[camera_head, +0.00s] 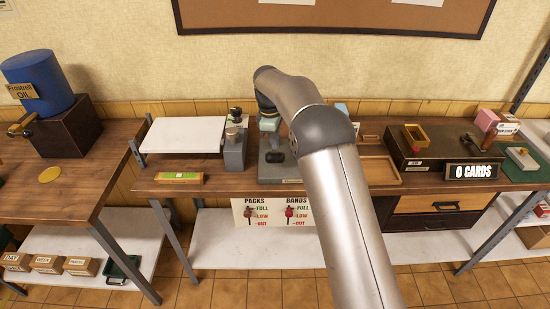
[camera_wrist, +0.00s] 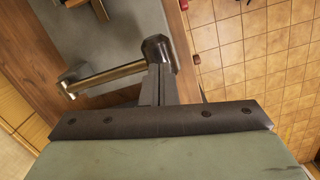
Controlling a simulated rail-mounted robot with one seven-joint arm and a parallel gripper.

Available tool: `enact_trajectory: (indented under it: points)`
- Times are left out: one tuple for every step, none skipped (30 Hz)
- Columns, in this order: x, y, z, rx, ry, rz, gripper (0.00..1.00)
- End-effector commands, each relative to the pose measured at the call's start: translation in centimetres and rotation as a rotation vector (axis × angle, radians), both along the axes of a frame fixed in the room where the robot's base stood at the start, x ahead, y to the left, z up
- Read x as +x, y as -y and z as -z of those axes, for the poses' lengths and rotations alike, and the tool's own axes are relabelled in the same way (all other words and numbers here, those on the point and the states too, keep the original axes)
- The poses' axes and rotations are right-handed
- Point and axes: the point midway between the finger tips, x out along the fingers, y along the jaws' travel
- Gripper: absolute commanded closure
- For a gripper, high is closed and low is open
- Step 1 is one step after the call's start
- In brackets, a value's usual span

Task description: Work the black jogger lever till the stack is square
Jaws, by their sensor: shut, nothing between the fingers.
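In the wrist view a lever with a glossy black knob (camera_wrist: 158,48) and a brass rod (camera_wrist: 108,76) lies over a grey plate (camera_wrist: 105,40). My gripper (camera_wrist: 158,80) is shut and empty, its fingertips right at the knob; I cannot tell whether they touch it. In the head view a black knob (camera_head: 274,156) shows on a grey-green machine (camera_head: 272,178) at the middle of the bench, just below my wrist. My fingertips are hard to make out there. I cannot make out the stack; my arm hides part of the machine.
A grey device (camera_head: 235,152) and a white board (camera_head: 184,135) stand left of the machine. A level-like bar (camera_head: 180,178) lies near the front edge.

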Motion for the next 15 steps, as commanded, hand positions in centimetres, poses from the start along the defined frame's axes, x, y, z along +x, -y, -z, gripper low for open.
enact_trajectory:
  points:
    - [-0.01, 0.05, 1.03, 0.000, 0.001, 0.000, 1.00]
    - [-0.01, 0.09, 1.23, 0.000, 0.001, 0.000, 1.00]
    - [-0.01, 0.12, 1.41, 0.000, 0.001, 0.000, 1.00]
    - [-0.02, 0.14, 1.51, 0.000, 0.001, 0.000, 1.00]
    - [-0.02, 0.16, 1.56, 0.000, 0.001, 0.000, 1.00]
    - [-0.02, 0.17, 1.59, 0.000, 0.001, 0.000, 1.00]
    - [-0.02, 0.17, 1.58, 0.000, 0.001, 0.000, 1.00]
    - [-0.02, 0.17, 1.55, 0.000, 0.001, 0.000, 1.00]
    - [-0.02, 0.17, 1.51, 0.000, 0.001, 0.000, 1.00]
    - [-0.02, 0.17, 1.48, 0.000, 0.001, 0.000, 1.00]
    - [-0.02, 0.17, 1.47, 0.000, 0.001, 0.000, 1.00]
    - [-0.02, 0.18, 1.47, 0.000, 0.001, 0.000, 1.00]
    - [-0.02, 0.17, 1.47, 0.000, 0.001, 0.000, 1.00]
    - [-0.02, 0.18, 1.47, 0.000, 0.001, 0.000, 1.00]
    - [-0.02, 0.18, 1.50, 0.000, 0.001, 0.000, 1.00]
